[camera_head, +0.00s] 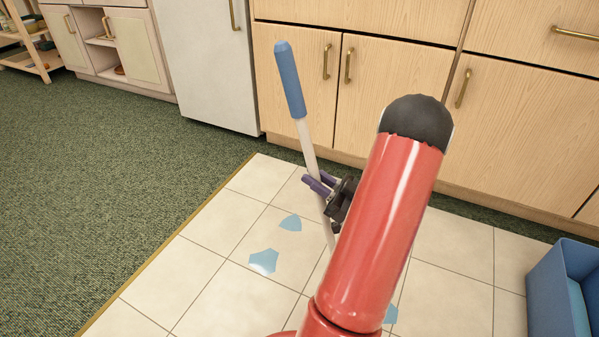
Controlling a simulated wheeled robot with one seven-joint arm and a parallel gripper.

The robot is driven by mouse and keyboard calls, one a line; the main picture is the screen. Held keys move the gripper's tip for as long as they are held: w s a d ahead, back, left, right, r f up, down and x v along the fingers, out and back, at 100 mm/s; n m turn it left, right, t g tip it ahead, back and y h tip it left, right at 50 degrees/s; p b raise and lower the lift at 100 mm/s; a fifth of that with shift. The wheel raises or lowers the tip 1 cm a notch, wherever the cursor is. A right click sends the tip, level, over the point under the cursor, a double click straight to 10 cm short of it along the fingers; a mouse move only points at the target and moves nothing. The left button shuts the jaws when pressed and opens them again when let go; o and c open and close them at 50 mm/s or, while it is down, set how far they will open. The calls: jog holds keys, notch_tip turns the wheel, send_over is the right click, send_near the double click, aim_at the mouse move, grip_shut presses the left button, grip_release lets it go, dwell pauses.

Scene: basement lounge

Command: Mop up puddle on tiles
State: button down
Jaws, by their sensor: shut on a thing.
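The mop's handle shows as a pale shaft (309,148) with a blue grip (289,80) at its upper end. It stands tilted, its top leaning left. My gripper (322,186), with purple fingers, is shut on the shaft below the blue grip. The mop's lower end is hidden behind my red arm. Light blue puddle patches lie on the cream tiles (180,272): a larger one (264,262), a smaller one (291,223) behind it, and a bit (391,314) just right of my arm.
A blue bin (560,290) stands on the tiles at the right edge. Wooden cabinets (390,100) and a white fridge-like unit (208,60) line the back. Green carpet (110,180) lies open to the left, beyond a yellowish edge strip (165,247).

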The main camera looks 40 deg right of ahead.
jog(key=shift+s+d+p, duration=1.85)
jog(key=shift+s+d, duration=0.2)
jog(key=shift+s, duration=3.65)
jog(key=shift+s+d+p, duration=1.85)
jog(key=shift+s+d, duration=0.2)
jog(key=shift+s, duration=3.6)
jog(key=shift+s+d+p, duration=1.85)
jog(key=shift+s+d, duration=0.2)
jog(key=shift+s, duration=3.65)
jog(key=shift+r+p, duration=1.6)
jog(key=shift+r, duration=0.8)
jog(key=shift+w, duration=0.1)
